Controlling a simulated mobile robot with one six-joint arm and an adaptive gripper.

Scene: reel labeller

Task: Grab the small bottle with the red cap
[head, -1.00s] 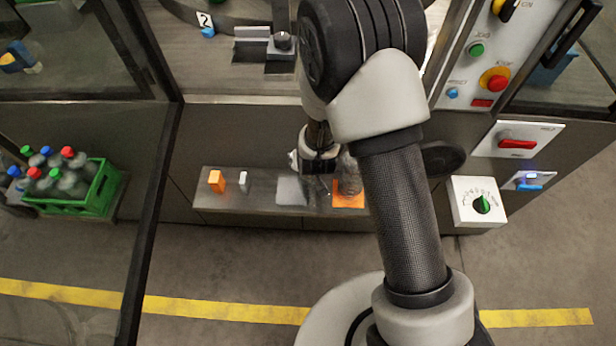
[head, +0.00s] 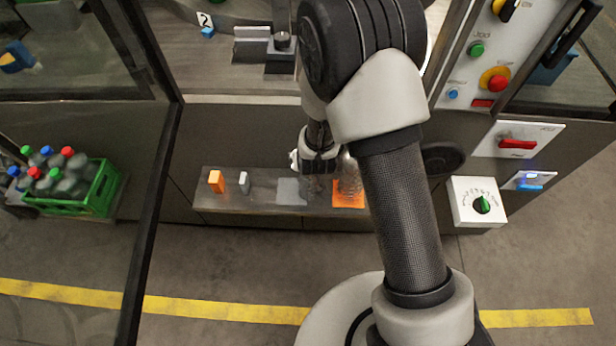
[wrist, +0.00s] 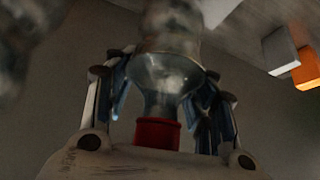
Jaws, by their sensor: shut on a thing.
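The small clear bottle with the red cap (wrist: 157,133) shows in the wrist view. My gripper (wrist: 165,82) is shut on it, with the fingers on both sides of its shoulder and neck. The cap lies toward my palm, and the body runs out past the fingertips. In the head view my gripper (head: 320,160) is over the shelf, near the grey square. The held bottle is only faint there below the fingers, so I cannot tell whether its base touches the shelf.
A clear bottle (head: 349,168) stands at the orange square (head: 348,201), close right of my gripper, partly behind my arm. A green crate (head: 75,207) of bottles is far left.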

